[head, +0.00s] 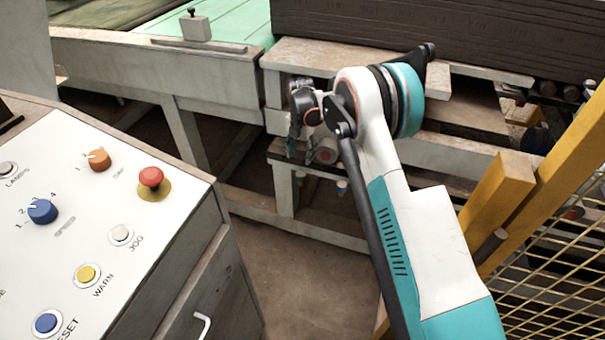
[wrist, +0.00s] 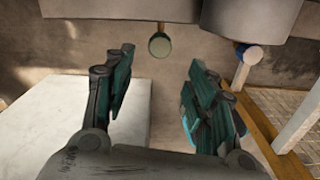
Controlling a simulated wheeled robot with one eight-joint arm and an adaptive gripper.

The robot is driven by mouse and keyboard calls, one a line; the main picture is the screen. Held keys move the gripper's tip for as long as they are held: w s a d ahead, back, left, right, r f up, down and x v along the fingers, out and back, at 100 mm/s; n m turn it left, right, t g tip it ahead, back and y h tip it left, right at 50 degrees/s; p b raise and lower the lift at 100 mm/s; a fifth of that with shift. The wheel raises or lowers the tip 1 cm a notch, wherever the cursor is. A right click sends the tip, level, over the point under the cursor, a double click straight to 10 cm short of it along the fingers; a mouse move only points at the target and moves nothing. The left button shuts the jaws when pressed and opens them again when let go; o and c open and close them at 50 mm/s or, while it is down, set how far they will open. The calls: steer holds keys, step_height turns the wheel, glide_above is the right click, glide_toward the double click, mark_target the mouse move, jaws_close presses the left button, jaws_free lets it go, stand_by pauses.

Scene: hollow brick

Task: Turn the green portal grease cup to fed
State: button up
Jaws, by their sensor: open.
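The green grease cup (wrist: 160,46) shows in the wrist view as a small round green-faced knob hanging below a grey beam, at the upper middle. In the head view a small green cup (head: 300,175) hangs under the machine frame just below my gripper (head: 301,148). In the wrist view my gripper (wrist: 162,64) is open and empty, its two teal fingers spread to either side of the cup's line. The cup appears beyond the fingertips, with no visible contact. Which setting it is turned to cannot be read.
A blue cup (wrist: 252,55) hangs right of the green one, also in the head view (head: 342,187). A control panel (head: 120,225) with knobs and buttons stands at left. A yellow guard post (head: 550,160) with mesh stands at right. Bare floor (head: 280,270) lies between.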

mark_target(301, 174)
step_height(301, 174, down, 10)
steer(key=b, duration=0.3)
steer(key=shift+f, duration=0.15)
steer(key=c, duration=1.1)
